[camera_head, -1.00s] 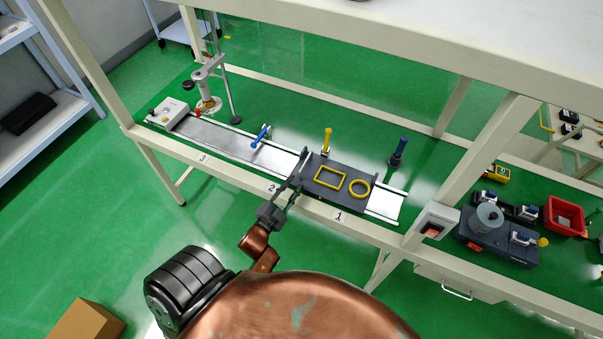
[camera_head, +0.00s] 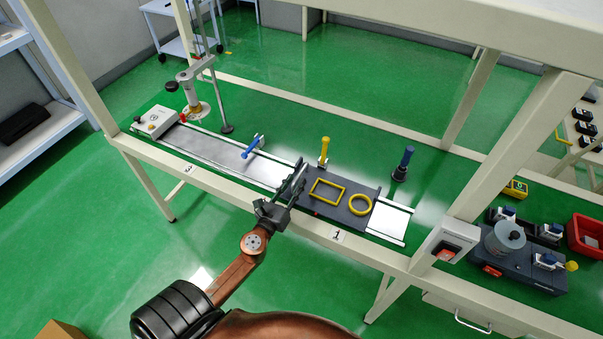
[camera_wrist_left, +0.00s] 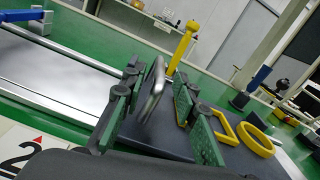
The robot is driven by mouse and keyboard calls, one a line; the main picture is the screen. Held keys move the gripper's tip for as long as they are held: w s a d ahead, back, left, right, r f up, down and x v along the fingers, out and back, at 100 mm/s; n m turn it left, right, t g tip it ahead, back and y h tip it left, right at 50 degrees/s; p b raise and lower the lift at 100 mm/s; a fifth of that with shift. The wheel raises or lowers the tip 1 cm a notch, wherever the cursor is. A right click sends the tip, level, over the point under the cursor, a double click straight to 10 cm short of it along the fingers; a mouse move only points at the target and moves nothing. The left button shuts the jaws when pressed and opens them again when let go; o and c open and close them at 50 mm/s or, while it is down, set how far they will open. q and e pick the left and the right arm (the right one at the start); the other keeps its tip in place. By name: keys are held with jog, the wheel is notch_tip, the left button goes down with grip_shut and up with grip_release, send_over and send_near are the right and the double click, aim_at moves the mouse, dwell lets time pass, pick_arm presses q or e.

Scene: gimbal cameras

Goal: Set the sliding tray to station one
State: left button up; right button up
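The dark sliding tray (camera_head: 334,204) sits on the silver rail near the right end, a little left of and behind label 1 (camera_head: 338,236). A yellow rectangular frame (camera_head: 327,191) and a yellow ring (camera_head: 360,205) lie on it. My left gripper (camera_head: 297,180) is at the tray's left end. In the left wrist view its green-padded fingers (camera_wrist_left: 158,108) are apart, on either side of a grey upright handle (camera_wrist_left: 150,90). A gap shows between the handle and the right finger. Contact with the left finger is unclear. My right gripper is not in view.
A blue-handled clamp (camera_head: 251,147) stands on the rail to the left, a yellow-handled clamp (camera_head: 324,152) behind the tray, and a blue post (camera_head: 403,163) behind the right end. A bench leg and switch box (camera_head: 446,246) stand at right. Label 2 (camera_wrist_left: 28,152) shows in the wrist view.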

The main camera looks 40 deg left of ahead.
aim_at(306, 166)
pick_arm(q)
jog(key=x, duration=0.5)
jog(key=shift+w, duration=0.2)
jog(key=shift+c, duration=0.4)
grip_shut()
